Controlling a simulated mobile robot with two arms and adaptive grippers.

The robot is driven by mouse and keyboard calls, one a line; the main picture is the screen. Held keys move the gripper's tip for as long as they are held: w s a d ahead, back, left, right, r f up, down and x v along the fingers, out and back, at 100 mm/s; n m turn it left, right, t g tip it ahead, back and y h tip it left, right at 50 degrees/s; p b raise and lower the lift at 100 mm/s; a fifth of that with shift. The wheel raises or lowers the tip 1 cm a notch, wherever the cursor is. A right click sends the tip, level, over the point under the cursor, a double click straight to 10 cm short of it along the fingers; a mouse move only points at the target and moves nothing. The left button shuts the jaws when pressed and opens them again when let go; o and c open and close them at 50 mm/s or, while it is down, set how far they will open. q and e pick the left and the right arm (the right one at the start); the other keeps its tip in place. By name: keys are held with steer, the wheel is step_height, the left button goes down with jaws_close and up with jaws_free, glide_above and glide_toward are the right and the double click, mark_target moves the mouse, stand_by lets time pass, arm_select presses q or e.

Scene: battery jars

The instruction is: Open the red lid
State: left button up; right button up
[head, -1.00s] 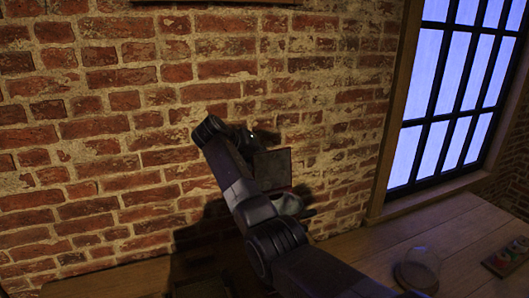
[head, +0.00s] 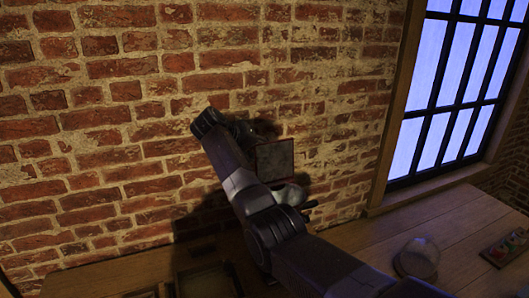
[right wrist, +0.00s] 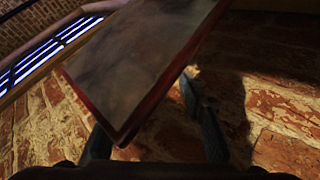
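A flat square panel with a dark grey face and a thin red rim (head: 275,161), which looks like the red lid, stands raised before the brick wall in the head view. In the right wrist view the panel (right wrist: 140,65) fills the upper middle, tilted, its lower corner pointing down. My right gripper (right wrist: 150,125) has its two fingers well apart, one near each side of that corner; contact is unclear. In the head view my right arm hides much of the area, and only a dark fingertip shows below the panel. My left gripper is not in view.
A brick wall (head: 120,140) stands close behind my right arm. On the wooden table, a clear rounded glass object (head: 418,258) and a small tray with red and green items (head: 507,248) stand at the right. A dark open-topped box (head: 205,280) sits at the bottom.

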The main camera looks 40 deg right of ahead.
steer(key=shift+s+d+f, duration=0.25)
steer(key=shift+s+f, duration=0.15)
steer(key=shift+f, duration=0.05)
steer(key=shift+a+r, duration=0.3)
steer(key=shift+r, duration=0.05)
steer(key=v, duration=1.1)
steer(key=shift+w+a+r, duration=0.2)
steer(key=shift+a+r, duration=0.05)
steer(key=shift+r, duration=0.15)
steer(key=shift+f, duration=0.1)
